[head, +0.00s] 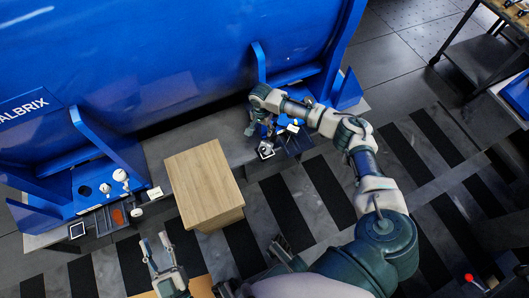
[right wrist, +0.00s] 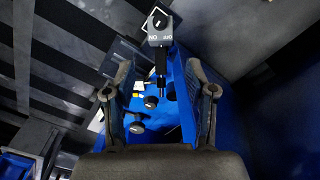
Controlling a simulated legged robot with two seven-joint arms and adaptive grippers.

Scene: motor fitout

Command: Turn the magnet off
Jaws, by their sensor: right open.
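The magnet is a dark grey block (right wrist: 159,38) marked ON and OFF, at the top middle of the right wrist view. A dark post extends from it toward my right gripper. My right gripper (right wrist: 160,75) is open, its two fingers on either side of the post and the block ahead of the tips. I see no contact. In the head view, my right gripper (head: 258,126) is over the right end of the grey ledge, and the magnet cannot be made out clearly. My left gripper (head: 160,263) is open and empty at the bottom left.
A wooden box (head: 203,180) stands between the two blue brackets. Black knobs (right wrist: 151,102) sit on the blue surface near my right fingers. White round parts (head: 119,176) and an orange-lined tray (head: 118,216) are at the left. A large blue housing (head: 170,55) rises behind.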

